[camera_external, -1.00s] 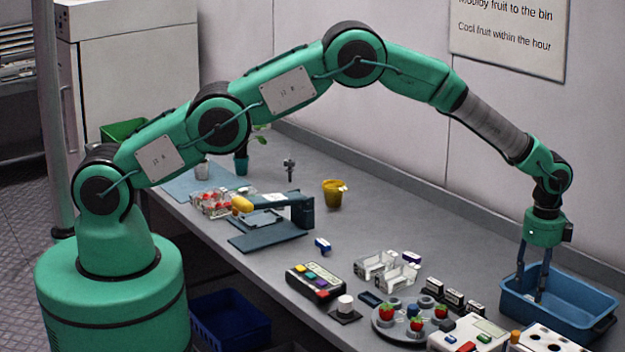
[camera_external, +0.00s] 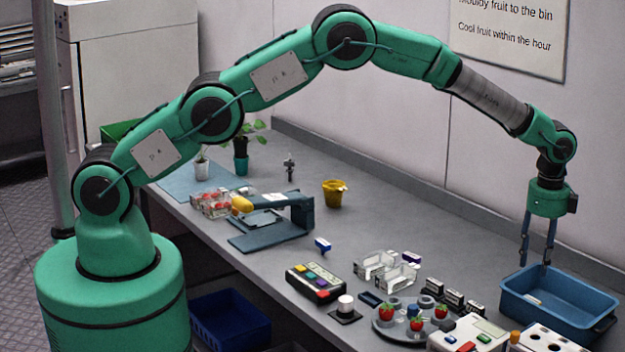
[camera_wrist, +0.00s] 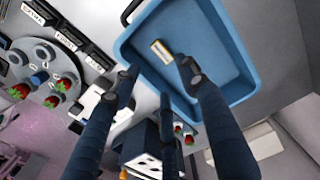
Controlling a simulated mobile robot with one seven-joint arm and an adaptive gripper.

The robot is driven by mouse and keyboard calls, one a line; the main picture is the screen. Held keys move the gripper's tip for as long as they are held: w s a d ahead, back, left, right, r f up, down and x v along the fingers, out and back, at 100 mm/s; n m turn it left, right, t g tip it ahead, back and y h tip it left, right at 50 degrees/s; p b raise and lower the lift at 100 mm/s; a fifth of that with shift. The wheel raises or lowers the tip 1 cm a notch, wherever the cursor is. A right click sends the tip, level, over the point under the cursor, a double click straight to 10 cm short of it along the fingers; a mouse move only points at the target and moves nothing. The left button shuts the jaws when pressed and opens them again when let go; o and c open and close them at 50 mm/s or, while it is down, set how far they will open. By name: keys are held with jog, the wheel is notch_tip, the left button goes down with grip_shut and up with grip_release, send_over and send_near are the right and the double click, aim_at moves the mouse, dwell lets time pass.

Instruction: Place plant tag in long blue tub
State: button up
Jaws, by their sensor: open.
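The long blue tub (camera_external: 548,318) stands at the right end of the bench. A small pale tag (camera_external: 534,298), which looks like the plant tag, lies on the tub floor. In the wrist view the tag (camera_wrist: 161,51) shows as a small whitish strip with a tan edge, flat inside the tub (camera_wrist: 222,48). My gripper (camera_external: 537,262) hangs above the tub, pointing down, with its fingers apart and nothing between them. In the wrist view my gripper (camera_wrist: 158,82) has its fingertips over the tub's near side, apart from the tag.
A round grey tray (camera_external: 383,328) with strawberries stands left of the tub. Black labelled blocks (camera_external: 453,300) and clear punnets (camera_external: 388,268) are close by. A white box with holes (camera_external: 545,342) is in front of the tub. A yellow pot (camera_external: 335,194) stands farther back.

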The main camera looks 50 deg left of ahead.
jog(key=shift+r, duration=0.1)
jog(key=s+a+r+n+t, duration=0.1)
jog(key=a+r+n, duration=0.1)
jog(key=a+r, duration=0.6)
jog(key=s+a+r+n, duration=0.2)
jog(key=a+r, duration=0.4)
jog(key=r, duration=0.5)
jog(key=s+a+r+n+t, duration=0.1)
jog(key=s+a+r+n, duration=0.1)
jog(key=s+a+r, duration=0.5)
jog(key=s+a+r+n, duration=0.2)
jog(key=s+a+r, duration=0.2)
jog(key=a+r, duration=0.45)
jog(key=s+a+r+n+t, duration=0.1)
jog(key=s+a+r+n, duration=0.2)
jog(key=s+a, duration=0.5)
jog(key=s+a+r+n+t, duration=0.15)
jog(key=s+a, duration=0.35)
jog(key=s, duration=0.5)
jog(key=s+a+f+n, duration=0.2)
jog(key=s+a, duration=0.1)
jog(key=s, duration=0.6)
jog(key=s+a+f+n+t, duration=0.1)
jog(key=s+a+f+n, duration=0.1)
jog(key=s, duration=0.7)
jog(key=shift+a+n, duration=0.75)
jog(key=shift+a, duration=0.45)
